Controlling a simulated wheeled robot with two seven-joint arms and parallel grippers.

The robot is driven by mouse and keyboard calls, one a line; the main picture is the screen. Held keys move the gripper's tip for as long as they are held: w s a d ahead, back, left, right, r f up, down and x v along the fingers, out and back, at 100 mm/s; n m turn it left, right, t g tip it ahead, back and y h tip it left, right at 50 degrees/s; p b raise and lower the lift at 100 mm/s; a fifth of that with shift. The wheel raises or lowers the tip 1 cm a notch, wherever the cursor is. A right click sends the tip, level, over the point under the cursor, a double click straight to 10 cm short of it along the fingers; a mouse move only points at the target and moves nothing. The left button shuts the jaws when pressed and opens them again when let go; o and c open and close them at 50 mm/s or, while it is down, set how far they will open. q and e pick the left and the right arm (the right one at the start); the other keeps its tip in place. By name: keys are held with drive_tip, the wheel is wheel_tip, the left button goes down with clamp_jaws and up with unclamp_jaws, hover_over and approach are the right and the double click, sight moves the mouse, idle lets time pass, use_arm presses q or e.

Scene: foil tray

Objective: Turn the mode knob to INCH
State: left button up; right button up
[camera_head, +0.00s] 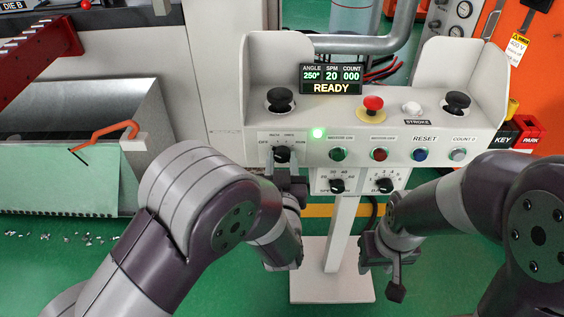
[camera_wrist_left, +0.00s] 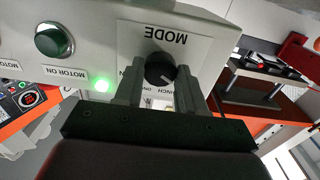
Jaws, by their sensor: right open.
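The black mode knob (camera_head: 282,154) is on the left of the white console's front, with small position labels around its upper side. In the left wrist view the knob (camera_wrist_left: 160,69) appears upside down below the word MODE. Its white mark slants to the lower right there, towards the INCH side; its exact setting is unclear. My left gripper (camera_wrist_left: 160,85) has a finger on each side of the knob, close against it, and appears shut on it. In the head view my left arm partly hides this gripper (camera_head: 283,170). My right gripper (camera_head: 388,270) is open and empty, low beside the console's post.
The console (camera_head: 234,150) also bears a display (camera_head: 331,79) reading READY, a red stop button (camera_head: 372,104), a lit green lamp (camera_head: 318,133) and several push buttons. Two lower knobs (camera_head: 337,186) sit below.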

use_arm(q)
drive_tip(key=shift+r+m+p, duration=0.2)
drive_tip(key=shift+m+p, duration=0.7)
drive_tip(key=shift+p, duration=0.15)
drive_tip(key=shift+m+p, duration=1)
drive_tip(key=shift+m, duration=0.2)
drive_tip(key=shift+f+m+p, duration=0.15)
drive_tip(key=shift+m+p, duration=1.2)
drive_tip(key=shift+m, duration=0.45)
drive_tip(key=o, duration=1.1)
drive_tip(key=shift+c, duration=0.2)
drive_tip(key=shift+f, duration=0.1)
